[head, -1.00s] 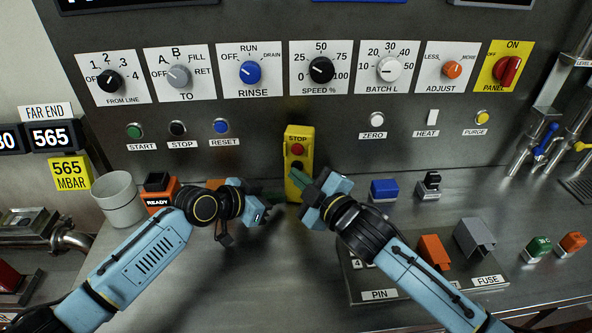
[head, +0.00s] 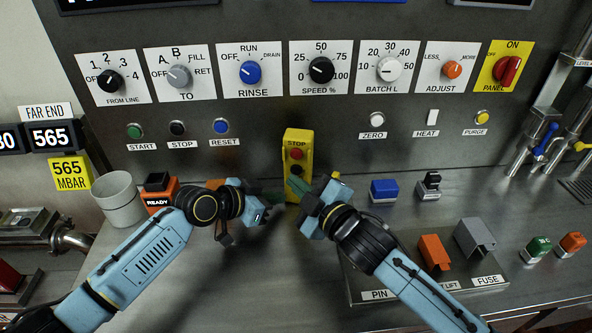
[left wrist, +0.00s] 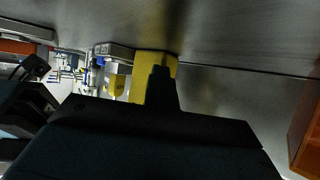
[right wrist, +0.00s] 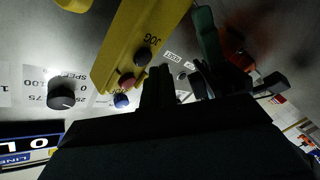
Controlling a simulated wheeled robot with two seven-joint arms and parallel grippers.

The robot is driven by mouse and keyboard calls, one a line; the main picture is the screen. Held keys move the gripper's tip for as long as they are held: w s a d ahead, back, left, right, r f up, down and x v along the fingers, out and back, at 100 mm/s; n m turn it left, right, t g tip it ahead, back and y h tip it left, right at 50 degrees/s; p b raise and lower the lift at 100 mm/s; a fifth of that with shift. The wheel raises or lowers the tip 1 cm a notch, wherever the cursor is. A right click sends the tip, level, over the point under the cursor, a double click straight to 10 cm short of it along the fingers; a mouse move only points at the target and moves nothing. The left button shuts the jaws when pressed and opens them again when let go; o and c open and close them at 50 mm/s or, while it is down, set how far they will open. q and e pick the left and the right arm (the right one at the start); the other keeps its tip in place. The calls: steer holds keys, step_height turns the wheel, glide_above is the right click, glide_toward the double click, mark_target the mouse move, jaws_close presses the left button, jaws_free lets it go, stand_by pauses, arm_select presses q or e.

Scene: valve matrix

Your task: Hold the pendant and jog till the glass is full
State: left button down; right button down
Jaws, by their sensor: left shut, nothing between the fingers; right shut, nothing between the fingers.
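The yellow pendant (head: 305,146) stands upright against the panel's foot, with a red STOP button and a dark button below it. The right wrist view shows the pendant (right wrist: 140,38) close by, with the word JOG. My right gripper (head: 300,196) is shut and empty, just in front of the pendant's lower right; its fingers (right wrist: 158,82) show dark. My left gripper (head: 272,206) is shut and empty, left of the pendant's foot. The left wrist view shows its fingers (left wrist: 161,76) in front of the yellow pendant (left wrist: 142,68). I cannot make out a glass.
A pale cup-shaped container (head: 118,201) and an orange READY block (head: 160,193) stand to the left. A blue block (head: 383,189) and a tray (head: 480,290) with orange and grey covers lie to the right. Taps (head: 540,150) stand at the far right.

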steer(key=shift+s, duration=0.15)
steer(key=s, duration=0.2)
steer(key=s+a, duration=0.1)
steer(key=s, duration=0.1)
steer(key=shift+s+a, duration=0.15)
steer(key=shift+s, duration=0.2)
arm_select(q)
steer(key=c, duration=1.7)
jaws_free()
